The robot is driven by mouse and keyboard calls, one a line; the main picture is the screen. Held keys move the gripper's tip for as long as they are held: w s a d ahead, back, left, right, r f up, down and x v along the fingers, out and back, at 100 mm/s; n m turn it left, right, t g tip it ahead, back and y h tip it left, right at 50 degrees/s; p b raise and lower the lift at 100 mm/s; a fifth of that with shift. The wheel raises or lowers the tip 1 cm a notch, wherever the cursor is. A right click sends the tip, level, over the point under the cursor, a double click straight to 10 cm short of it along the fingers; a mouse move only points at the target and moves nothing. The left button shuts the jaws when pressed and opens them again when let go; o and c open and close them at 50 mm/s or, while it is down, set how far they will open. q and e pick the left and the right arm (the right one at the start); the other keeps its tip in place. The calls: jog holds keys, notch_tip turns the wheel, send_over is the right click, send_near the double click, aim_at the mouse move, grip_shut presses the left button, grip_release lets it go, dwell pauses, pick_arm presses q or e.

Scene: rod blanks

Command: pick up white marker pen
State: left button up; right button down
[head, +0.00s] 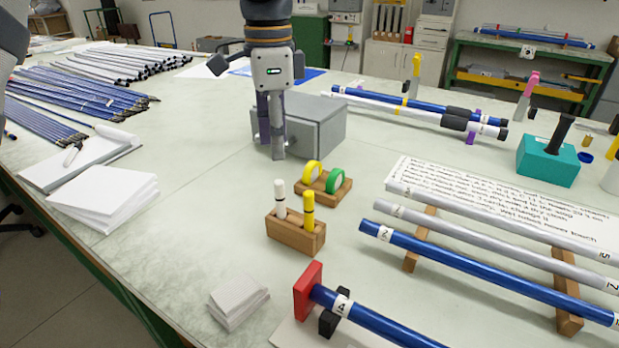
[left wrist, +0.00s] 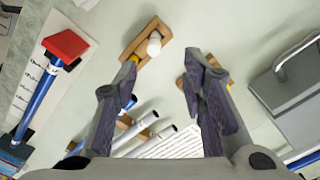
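A white marker pen (head: 280,198) with a dark band stands upright in a small wooden holder (head: 291,239), beside a yellow marker (head: 308,212). In the left wrist view the white marker (left wrist: 154,46) is seen end-on in the holder (left wrist: 152,27). My left gripper (head: 271,142) points down, behind the holder and in front of the grey box. In the left wrist view its fingers (left wrist: 150,90) are apart with nothing held between them. The marker lies beyond the fingertips, apart from them. My right gripper is not in view.
A grey box (head: 320,125) stands close behind my left gripper. A wooden holder with yellow and green tape rolls (head: 336,181) is right of the marker holder. Blue and white rods (head: 470,262) lie at right, paper stacks (head: 105,192) at left.

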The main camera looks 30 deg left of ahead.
pick_arm(q)
send_over(279, 196)
notch_tip(279, 196, down, 4)
jog(key=f, duration=0.7)
jog(key=shift+w+a+f, duration=0.2)
jog(key=shift+w, duration=0.15)
grip_shut()
